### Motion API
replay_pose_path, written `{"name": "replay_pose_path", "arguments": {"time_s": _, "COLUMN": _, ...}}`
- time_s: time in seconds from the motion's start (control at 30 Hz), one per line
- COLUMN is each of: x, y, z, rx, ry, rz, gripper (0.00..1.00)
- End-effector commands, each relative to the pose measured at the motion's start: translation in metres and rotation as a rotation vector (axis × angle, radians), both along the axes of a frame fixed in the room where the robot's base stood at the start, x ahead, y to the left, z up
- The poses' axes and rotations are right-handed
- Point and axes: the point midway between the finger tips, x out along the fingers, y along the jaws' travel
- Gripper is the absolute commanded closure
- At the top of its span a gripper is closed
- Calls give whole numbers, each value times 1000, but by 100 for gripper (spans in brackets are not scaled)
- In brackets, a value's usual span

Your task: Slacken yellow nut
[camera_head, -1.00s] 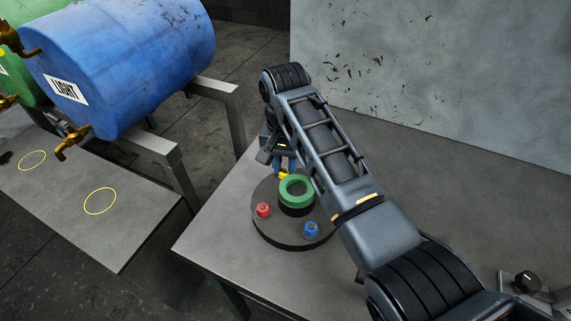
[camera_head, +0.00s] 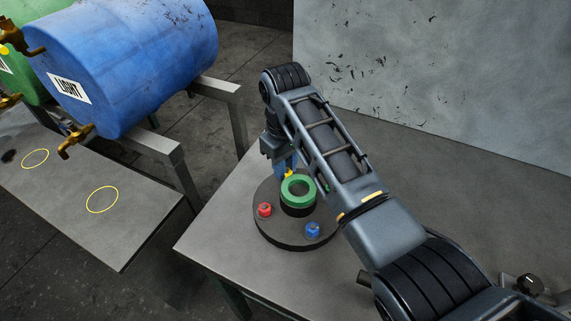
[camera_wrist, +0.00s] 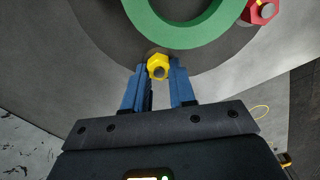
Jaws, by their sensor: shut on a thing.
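The yellow nut (camera_wrist: 158,67) sits near the edge of the dark round plate (camera_wrist: 95,32), between the blue fingertips of my gripper (camera_wrist: 159,72) in the wrist view. My gripper is shut on it. In the head view the yellow nut (camera_head: 289,174) shows only partly behind the green ring (camera_head: 298,184), and my gripper (camera_head: 286,166) reaches down to it from the far side. The round plate (camera_head: 268,232) lies on the grey table.
A red nut (camera_head: 264,209) and a blue nut (camera_head: 313,229) sit on the same plate. The green ring stands in its middle. A blue barrel (camera_head: 125,60) lies on a rack at the left. The table (camera_head: 235,255) is clear in front of the plate.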

Motion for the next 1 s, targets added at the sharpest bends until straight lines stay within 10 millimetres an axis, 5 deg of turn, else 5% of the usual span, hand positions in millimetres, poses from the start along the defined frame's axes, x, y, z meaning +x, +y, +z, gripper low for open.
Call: {"name": "replay_pose_path", "arguments": {"time_s": 1.0, "x": -4, "y": 1, "z": 0, "rx": 1, "ry": 0, "rz": 958, "gripper": 100}}
